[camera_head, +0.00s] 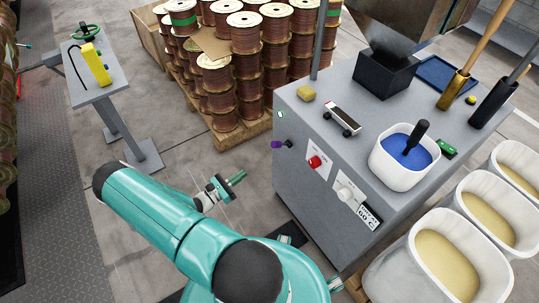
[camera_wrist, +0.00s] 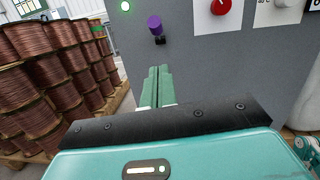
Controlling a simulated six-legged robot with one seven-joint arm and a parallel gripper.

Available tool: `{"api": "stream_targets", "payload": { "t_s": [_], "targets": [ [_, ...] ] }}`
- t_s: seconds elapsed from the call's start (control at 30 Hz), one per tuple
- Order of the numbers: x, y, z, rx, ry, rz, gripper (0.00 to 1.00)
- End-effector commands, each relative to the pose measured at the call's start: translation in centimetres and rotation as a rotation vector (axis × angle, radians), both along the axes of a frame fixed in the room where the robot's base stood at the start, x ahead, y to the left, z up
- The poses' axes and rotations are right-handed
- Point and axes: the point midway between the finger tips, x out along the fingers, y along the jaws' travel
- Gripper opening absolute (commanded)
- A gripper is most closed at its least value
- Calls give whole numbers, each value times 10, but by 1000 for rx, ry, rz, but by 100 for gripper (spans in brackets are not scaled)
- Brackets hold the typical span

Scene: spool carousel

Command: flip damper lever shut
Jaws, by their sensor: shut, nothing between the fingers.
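A small lever with a purple knob (camera_head: 276,144) sticks out from the front face of the grey cabinet, near its left edge. In the wrist view the purple knob (camera_wrist: 154,25) stands above and just left of my fingertips, with a dark mount beneath it. I take it for the damper lever; whether it is open or shut I cannot tell. My gripper (camera_head: 238,177) is shut and empty, left of and below the lever in the head view. Its green fingers (camera_wrist: 158,72) lie together in the wrist view and look apart from the knob.
The grey cabinet (camera_head: 300,205) also bears a red knob (camera_head: 315,161), a white knob (camera_head: 345,194) and a green light (camera_wrist: 125,6). A white tub of blue material (camera_head: 400,175) stands on top. Copper spools (camera_head: 222,95) on a pallet stand behind. White bins are at right.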

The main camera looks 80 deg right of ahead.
Motion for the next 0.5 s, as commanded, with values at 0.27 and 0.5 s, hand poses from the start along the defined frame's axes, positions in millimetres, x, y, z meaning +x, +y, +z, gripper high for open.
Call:
{"api": "stream_targets", "payload": {
  "t_s": [0.27, 0.5],
  "targets": [
    [-27, -9, -29, 5, 122, 62, 0],
    [-27, -9, -29, 6, 122, 61, 0]
  ]
}}
